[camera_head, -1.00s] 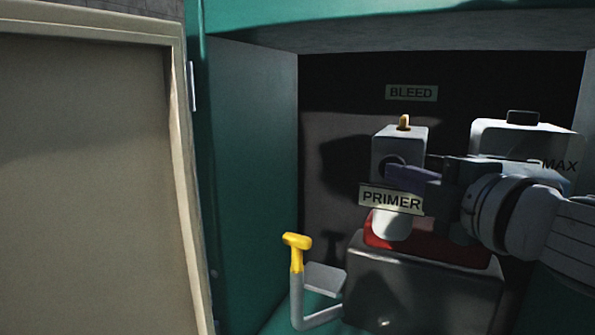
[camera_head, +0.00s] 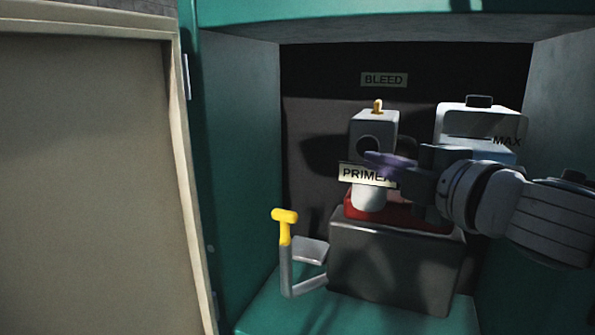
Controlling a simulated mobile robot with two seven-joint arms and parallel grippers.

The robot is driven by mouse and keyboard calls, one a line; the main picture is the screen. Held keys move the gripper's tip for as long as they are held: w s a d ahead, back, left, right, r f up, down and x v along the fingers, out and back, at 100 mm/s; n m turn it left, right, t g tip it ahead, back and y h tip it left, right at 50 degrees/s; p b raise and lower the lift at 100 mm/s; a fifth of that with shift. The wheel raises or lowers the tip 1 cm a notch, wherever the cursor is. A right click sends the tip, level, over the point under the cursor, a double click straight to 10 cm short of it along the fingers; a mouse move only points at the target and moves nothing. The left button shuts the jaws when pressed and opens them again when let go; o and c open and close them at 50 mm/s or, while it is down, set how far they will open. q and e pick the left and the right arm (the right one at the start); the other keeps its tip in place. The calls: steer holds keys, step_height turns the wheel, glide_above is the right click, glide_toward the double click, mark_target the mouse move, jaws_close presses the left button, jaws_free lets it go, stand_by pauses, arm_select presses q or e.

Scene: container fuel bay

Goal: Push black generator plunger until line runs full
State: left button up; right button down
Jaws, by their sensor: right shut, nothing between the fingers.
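The black plunger (camera_head: 368,147) is a dark round shape on the front of the grey primer block (camera_head: 390,127). The block stands above a PRIMER label (camera_head: 352,173) and has a small yellow bleed fitting (camera_head: 377,107) on top. My right gripper (camera_head: 372,162) comes in from the right, its purple fingers shut and empty. The fingertips are just below the plunger in the picture and cover part of the label. I cannot tell whether they touch anything. The line's fill is not visible. My left gripper is not in view.
A white tank (camera_head: 467,121) marked MAX, with a black cap, stands at right behind my arm. A yellow-handled lever (camera_head: 285,216) rises at front left of the dark base (camera_head: 385,255). Green bay walls flank it; a beige door panel (camera_head: 85,180) fills the left.

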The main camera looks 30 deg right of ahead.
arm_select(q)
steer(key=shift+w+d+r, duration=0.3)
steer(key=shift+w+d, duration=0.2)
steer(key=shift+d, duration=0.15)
arm_select(e)
steer(key=s+r, duration=0.1)
steer(key=s, duration=0.6)
steer(key=shift+s+d, duration=0.2)
steer(key=shift+s, duration=0.15)
